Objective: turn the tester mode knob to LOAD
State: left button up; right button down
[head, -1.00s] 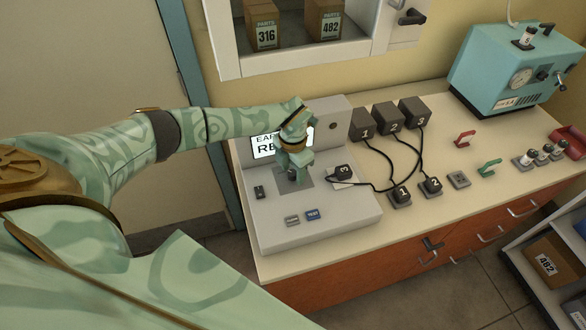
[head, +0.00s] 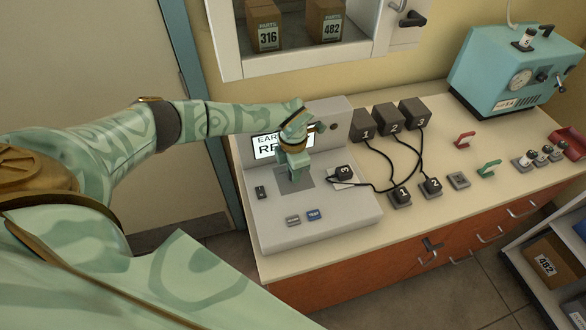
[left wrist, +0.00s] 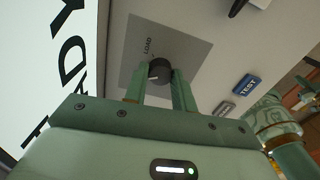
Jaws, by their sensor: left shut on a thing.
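The tester (head: 350,215) is a light grey console with a lit screen (head: 268,146), partly covered by my left arm. In the left wrist view its mode knob (left wrist: 159,71) is dark and round, on a grey plate (left wrist: 190,52) with the word LOAD (left wrist: 147,46) printed beside the knob. A short pale mark shows on the knob. My left gripper (head: 294,175) points down over the plate. In the left wrist view its fingers (left wrist: 160,82) stand on both sides of the knob, shut on it. The knob is hidden in the head view.
A TEST button (head: 313,215), a grey button (head: 293,221) and a small dark switch (head: 261,192) sit on the console. A block marked 3 (head: 344,173) with a cable lies at its right. Numbered boxes (head: 389,118) stand behind. A wall cabinet (head: 230,50) hangs above.

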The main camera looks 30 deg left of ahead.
pick_arm(q)
jog(key=m, duration=0.3)
jog(key=shift+w+r+m, duration=0.1)
jog(key=shift+m, duration=0.3)
jog(key=m, duration=0.3)
jog(key=shift+m, duration=0.3)
jog(key=m, duration=0.3)
jog(key=shift+m, duration=2.1)
jog(key=o, duration=1)
